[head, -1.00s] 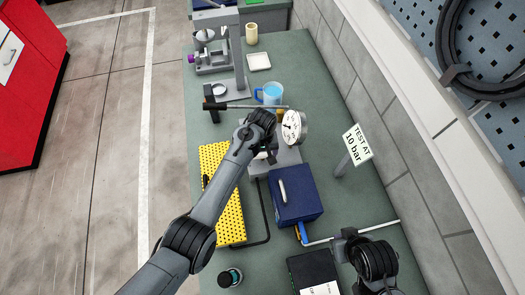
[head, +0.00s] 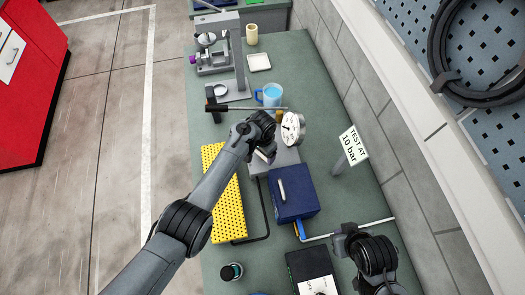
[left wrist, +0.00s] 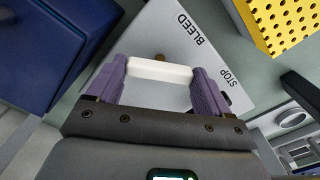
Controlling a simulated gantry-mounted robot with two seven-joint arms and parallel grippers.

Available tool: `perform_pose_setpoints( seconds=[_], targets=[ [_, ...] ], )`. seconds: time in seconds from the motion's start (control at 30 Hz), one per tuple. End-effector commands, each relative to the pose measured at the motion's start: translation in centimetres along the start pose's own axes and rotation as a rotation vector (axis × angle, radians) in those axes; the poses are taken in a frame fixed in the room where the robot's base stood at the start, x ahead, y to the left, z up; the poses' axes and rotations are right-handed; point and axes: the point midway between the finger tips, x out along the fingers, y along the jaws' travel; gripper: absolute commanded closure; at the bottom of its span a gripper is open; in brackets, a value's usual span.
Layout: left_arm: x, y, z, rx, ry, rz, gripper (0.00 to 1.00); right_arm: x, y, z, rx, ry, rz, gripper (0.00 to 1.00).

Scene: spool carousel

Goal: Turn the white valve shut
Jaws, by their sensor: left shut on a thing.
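The white valve handle (left wrist: 160,70) is a short white bar in the left wrist view. It sits on a grey block (left wrist: 150,38) marked BLEED and STOP. My left gripper (left wrist: 158,76) is shut on the handle, with a purple finger at each end of it. In the head view my left gripper (head: 265,151) is over the block, next to the round white gauge (head: 292,129), and mostly hides the valve. My right gripper (head: 345,240) is at the lower right, seen from above, and its fingers are hidden.
A blue box (head: 294,193) stands close to the block. A yellow perforated plate (head: 223,195) lies to the left. A sign reading TEST AT 10 bar (head: 353,145) stands at the right.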

Motion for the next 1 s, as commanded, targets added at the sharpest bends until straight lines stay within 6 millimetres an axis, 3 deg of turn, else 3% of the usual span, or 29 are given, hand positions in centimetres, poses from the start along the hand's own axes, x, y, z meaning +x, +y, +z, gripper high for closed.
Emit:
perform_pose_setpoints(
  seconds=[0.5, 1.0],
  targets=[
    [-0.06, -0.04, -0.05, 0.442, 0.0, -0.001, 0.51, -0.02, -0.21, -0.05, 0.009, 0.001, -0.007, 1.0],
    [-0.06, 0.0, -0.05, 0.611, 0.001, -0.001, 0.51, 0.15, -0.1, 0.04, 0.004, 0.0, -0.003, 1.0]
  ],
)
